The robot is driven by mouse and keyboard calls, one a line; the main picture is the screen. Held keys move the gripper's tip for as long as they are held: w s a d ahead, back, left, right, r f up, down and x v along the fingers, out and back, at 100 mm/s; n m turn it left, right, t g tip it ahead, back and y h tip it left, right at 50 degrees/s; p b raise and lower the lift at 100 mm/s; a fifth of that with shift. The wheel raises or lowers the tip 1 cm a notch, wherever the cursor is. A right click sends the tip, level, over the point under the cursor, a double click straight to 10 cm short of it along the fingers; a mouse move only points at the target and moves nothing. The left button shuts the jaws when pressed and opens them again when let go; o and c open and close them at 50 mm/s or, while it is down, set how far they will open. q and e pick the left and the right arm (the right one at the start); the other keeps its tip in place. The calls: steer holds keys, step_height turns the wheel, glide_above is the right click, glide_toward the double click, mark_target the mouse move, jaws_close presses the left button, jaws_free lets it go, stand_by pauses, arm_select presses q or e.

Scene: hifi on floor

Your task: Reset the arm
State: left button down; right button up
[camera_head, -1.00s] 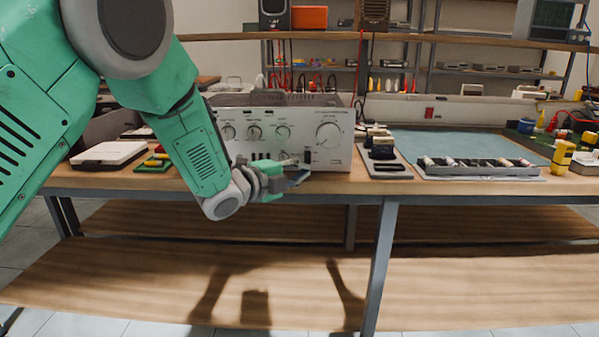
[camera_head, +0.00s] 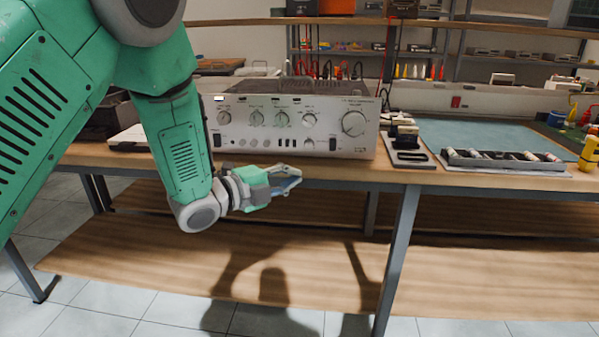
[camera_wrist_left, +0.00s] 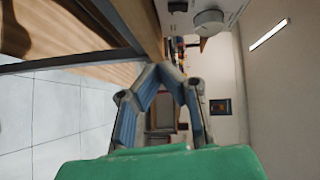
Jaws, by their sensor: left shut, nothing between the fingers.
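My left arm is green and grey and comes in from the left in the head view. Its gripper (camera_head: 296,182) is in front of the workbench's front edge, below the silver hi-fi amplifier (camera_head: 270,142), and holds nothing. The gripper's fingertips (camera_wrist_left: 172,70) meet in the left wrist view, so it is shut. The amplifier stands upright on the bench, its lower left partly behind my arm. A corner of its panel with a knob (camera_wrist_left: 208,20) shows in the left wrist view. My right gripper is in neither view.
The wooden workbench (camera_head: 400,182) has a lower shelf (camera_head: 340,265) under it. A black holder (camera_head: 408,150), a blue-green mat (camera_head: 480,134) and a tray of small parts (camera_head: 505,160) lie right of the amplifier. Tiled floor (camera_head: 140,305) is open in front.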

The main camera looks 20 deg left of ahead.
arm_select(q)
steer(key=shift+f, duration=0.1)
stand_by(0.3)
steer(key=s+a+f+n+g+y+p, duration=0.1)
steer(key=s+f+n+g+y+p, duration=0.2)
steer(key=s+f+n, duration=0.45)
steer(key=s+a+f+n+g+y+p, duration=0.1)
steer(key=s+f+n+g+y+p, duration=0.25)
steer(key=f, duration=0.65)
steer(key=s+f+n+g+p, duration=0.1)
steer(key=s+f+n+g, duration=0.1)
steer(key=s, duration=0.7)
steer(key=s+a+f+n+g+y+p, duration=0.1)
steer(key=s+f+n+g, duration=0.2)
steer(key=s, duration=0.6)
steer(key=s+f+n+g+p, duration=0.1)
steer(key=s+f+n+g, duration=0.1)
steer(key=s+n, duration=0.4)
steer(key=s, duration=0.4)
steer(key=shift+a+f+g+y, duration=0.15)
steer(key=shift+g+y, duration=0.2)
steer(key=shift+w, duration=0.1)
